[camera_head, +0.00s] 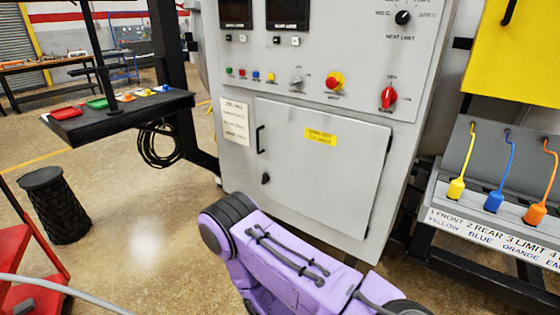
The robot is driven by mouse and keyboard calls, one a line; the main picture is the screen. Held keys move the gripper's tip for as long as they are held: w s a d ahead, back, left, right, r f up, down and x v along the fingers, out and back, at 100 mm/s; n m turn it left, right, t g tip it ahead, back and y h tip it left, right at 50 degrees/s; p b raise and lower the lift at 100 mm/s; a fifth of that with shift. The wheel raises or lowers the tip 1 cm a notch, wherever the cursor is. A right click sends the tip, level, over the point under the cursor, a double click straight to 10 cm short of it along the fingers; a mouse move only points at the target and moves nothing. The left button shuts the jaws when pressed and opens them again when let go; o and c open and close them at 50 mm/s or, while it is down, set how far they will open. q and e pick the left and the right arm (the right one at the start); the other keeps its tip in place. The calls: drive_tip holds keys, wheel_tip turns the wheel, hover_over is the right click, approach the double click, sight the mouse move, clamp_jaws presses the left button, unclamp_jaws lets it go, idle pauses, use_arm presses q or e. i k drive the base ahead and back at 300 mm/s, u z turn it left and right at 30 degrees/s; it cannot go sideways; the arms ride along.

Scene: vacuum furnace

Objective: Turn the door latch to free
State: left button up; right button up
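The grey cabinet door (335,185) is closed, flush with the cabinet front. A small black latch knob (265,178) sits low near the door's left edge. A black bar handle (260,139) stands upright above it. A yellow label (320,137) is on the door's upper part. A purple arm link of mine crosses in front of the cabinet's lower part, below the latch. Neither of my grippers shows in the head view. The latch's exact turn angle is too small to read.
Above the door are a red rotary switch (388,97) and a red button on a yellow base (334,81). Right is a rack with yellow (456,188), blue (494,201) and orange (535,213) plugs. Left are a black shelf (120,116) and black bin (58,209). Floor between is clear.

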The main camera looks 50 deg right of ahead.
sight(265, 177)
drive_tip(key=z, duration=0.65)
drive_tip(key=i, duration=1)
drive_tip(key=z, duration=1.45)
drive_tip(key=i, duration=0.5)
drive_tip(key=z, duration=0.65)
